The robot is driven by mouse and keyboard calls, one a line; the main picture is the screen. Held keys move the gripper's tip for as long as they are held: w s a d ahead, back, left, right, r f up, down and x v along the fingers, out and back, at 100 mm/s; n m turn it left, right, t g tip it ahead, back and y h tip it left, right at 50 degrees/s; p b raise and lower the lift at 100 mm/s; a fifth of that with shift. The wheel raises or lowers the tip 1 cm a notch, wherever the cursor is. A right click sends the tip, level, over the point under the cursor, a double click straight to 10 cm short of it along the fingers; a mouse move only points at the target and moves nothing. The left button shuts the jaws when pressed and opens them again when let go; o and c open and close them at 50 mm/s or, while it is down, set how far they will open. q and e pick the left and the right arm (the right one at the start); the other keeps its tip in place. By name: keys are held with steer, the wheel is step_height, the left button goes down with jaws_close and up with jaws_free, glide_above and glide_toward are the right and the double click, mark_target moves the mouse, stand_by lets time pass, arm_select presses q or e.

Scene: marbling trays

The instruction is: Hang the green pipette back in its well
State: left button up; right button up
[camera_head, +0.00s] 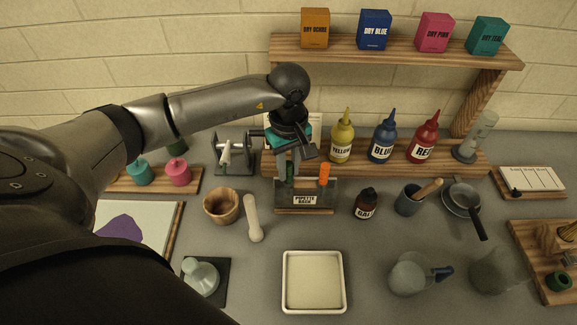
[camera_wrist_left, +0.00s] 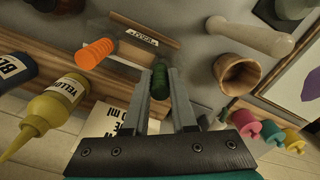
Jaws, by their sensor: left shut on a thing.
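My left gripper (camera_head: 288,166) points down over the left part of the pipette rack (camera_head: 305,209) and is shut on the green pipette. The green pipette (camera_head: 290,173) shows only as a dark green top at the rack's left side. In the left wrist view the green pipette (camera_wrist_left: 160,80) sits between the two fingers, beside the rack's labelled wall (camera_wrist_left: 140,37). Its lower part is hidden, so I cannot tell how deep it is in its well. The orange pipette (camera_head: 324,172) stands upright in the rack to the right. My right gripper is not in view.
A mortar (camera_head: 221,213) and pestle (camera_head: 253,219) lie left of the rack, a dark dropper bottle (camera_head: 366,204) right. Yellow (camera_head: 341,145), blue (camera_head: 382,143) and red (camera_head: 424,140) bottles stand behind. A pale tray (camera_head: 314,311) lies in front, with bare counter between.

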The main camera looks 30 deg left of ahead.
arm_select(q)
steer(key=o, duration=0.8)
steer(key=shift+c, duration=0.2)
step_height(320, 180, up, 15)
steer(key=shift+r, duration=0.1)
